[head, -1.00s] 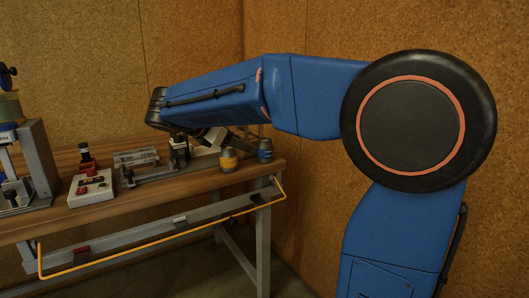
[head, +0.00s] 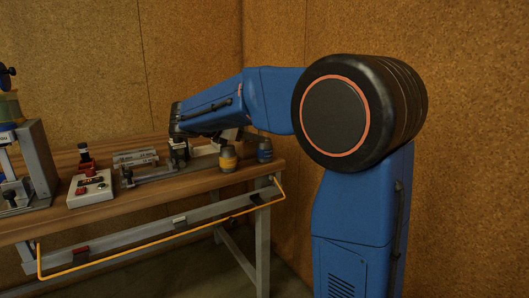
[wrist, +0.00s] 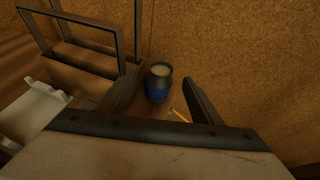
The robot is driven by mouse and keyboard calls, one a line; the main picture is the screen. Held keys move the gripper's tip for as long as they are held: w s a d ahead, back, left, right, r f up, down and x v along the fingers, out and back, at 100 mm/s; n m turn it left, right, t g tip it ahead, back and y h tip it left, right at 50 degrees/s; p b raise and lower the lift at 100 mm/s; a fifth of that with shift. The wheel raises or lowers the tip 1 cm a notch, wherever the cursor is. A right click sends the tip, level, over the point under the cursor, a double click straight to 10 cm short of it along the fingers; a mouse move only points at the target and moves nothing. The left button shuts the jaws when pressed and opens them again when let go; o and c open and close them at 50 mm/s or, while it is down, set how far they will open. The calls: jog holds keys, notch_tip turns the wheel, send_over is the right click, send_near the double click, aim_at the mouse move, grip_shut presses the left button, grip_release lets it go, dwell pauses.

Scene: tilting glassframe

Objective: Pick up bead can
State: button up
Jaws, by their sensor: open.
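A dark can with a blue band (wrist: 158,82) stands upright near the table's right end, with pale contents visible at its open top. In the head view this blue-banded can (head: 265,150) is beside a yellow-banded can (head: 228,159). No label readable here tells which is the bead can. My gripper (wrist: 163,78) is open and empty. In the wrist view the blue-banded can appears between its two fingers, beyond them and apart from them. In the head view the fingers are mostly hidden behind my arm.
A metal frame (wrist: 83,52) stands left of the can in the wrist view, with a pale part (wrist: 45,108) below it. A cork wall (wrist: 235,60) rises close behind. A control box (head: 91,188) and a clamp fixture (head: 150,174) are further left on the table (head: 140,208).

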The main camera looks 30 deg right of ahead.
aim_at(265, 150)
jog(key=shift+x, duration=3.4)
jog(key=shift+s+d+r, duration=0.1)
jog(key=shift+s+r, duration=0.05)
grip_shut()
jog(key=shift+r, duration=0.15)
